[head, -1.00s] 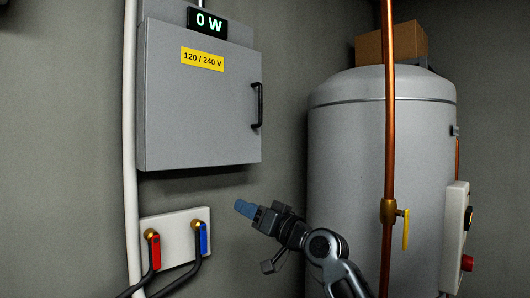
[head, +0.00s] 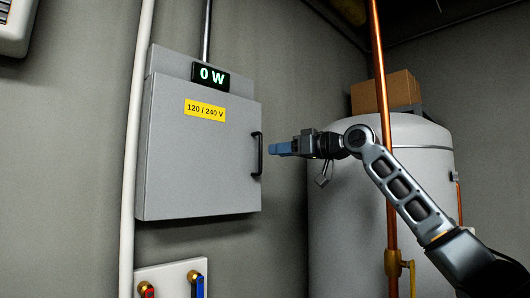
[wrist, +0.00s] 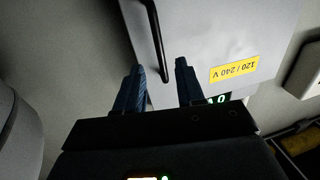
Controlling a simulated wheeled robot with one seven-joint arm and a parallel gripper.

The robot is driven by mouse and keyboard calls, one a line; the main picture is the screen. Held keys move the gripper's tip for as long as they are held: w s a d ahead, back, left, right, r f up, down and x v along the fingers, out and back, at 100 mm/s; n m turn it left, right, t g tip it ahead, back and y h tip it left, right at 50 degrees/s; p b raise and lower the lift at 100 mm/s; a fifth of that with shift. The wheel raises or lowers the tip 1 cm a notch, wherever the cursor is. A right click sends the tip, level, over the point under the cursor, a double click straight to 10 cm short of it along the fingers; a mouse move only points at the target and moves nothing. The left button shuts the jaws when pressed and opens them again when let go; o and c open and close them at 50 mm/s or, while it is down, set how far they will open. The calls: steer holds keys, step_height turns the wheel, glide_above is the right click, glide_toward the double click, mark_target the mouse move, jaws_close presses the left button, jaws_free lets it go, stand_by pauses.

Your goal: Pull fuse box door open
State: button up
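The grey fuse box (head: 195,150) hangs on the wall, its door (head: 190,170) shut, with a yellow 120 / 240 V label (head: 205,110). A black bar handle (head: 257,154) stands upright on the door's right edge. My gripper (head: 273,149) is just right of the handle in the head view, pointing left at it. In the wrist view my gripper (wrist: 158,85) has its two blue fingers apart, with nothing held. The handle (wrist: 157,40) shows ahead of the fingers, its near end reaching toward the gap between them. I cannot tell whether they touch.
A 0 W display (head: 211,76) sits on top of the box. A white pipe (head: 134,150) runs at its left. A copper pipe (head: 383,100) and grey tank (head: 335,190) stand to the right, close to my arm. Red and blue valves are below.

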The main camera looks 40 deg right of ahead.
steer(key=p+x, duration=0.1)
steer(key=x, duration=0.5)
jaws_close()
stand_by(0.3)
stand_by(0.4)
